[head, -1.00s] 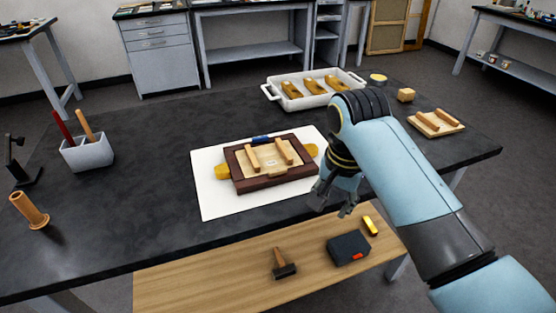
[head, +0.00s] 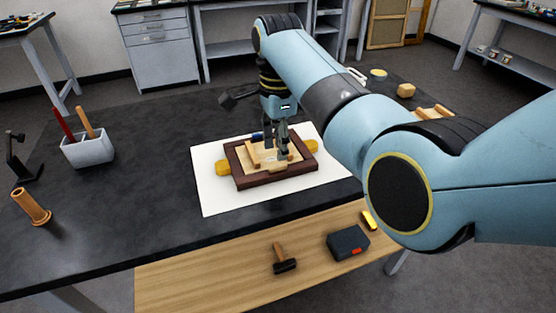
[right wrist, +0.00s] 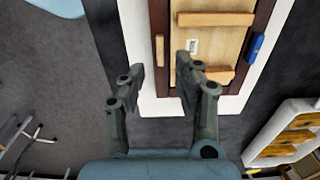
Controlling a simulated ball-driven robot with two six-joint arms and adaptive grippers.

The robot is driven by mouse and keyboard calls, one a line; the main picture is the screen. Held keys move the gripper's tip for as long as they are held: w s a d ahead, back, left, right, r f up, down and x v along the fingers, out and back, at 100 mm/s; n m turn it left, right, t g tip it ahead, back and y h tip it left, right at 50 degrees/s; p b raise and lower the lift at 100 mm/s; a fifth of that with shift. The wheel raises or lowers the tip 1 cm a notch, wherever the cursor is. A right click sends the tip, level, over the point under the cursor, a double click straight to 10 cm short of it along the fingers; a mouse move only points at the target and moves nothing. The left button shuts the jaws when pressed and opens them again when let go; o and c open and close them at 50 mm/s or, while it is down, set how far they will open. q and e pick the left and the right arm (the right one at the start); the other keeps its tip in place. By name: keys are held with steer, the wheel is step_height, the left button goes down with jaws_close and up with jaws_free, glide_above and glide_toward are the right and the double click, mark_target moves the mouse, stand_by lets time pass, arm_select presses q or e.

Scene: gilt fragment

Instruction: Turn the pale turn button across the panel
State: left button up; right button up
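The pale turn button (right wrist: 159,50) lies lengthwise along the front rail of the dark brown frame (head: 246,182). In the head view it is a small pale block (head: 277,168) under my right gripper (head: 282,155). The light wood panel (head: 250,168) with two battens sits inside the frame. A blue turn button (right wrist: 256,47) is on the opposite rail. In the right wrist view my right gripper (right wrist: 160,70) is open and empty, its fingers pointing at the frame with the pale button just beyond the gap. Contact cannot be told. My left gripper is not in view.
The frame lies on a white sheet (head: 212,195), with yellow pieces (head: 222,169) at its sides. A grey holder (head: 88,150) and a wooden cylinder (head: 30,207) stand left. A white tray (right wrist: 268,133) is behind my arm. A hammer (head: 284,263) and dark box (head: 348,243) lie on the lower shelf.

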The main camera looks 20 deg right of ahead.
mark_target(278, 166)
step_height(278, 166, down, 5)
steer(key=shift+r, duration=0.1)
steer(key=shift+c, duration=0.3)
jaws_close()
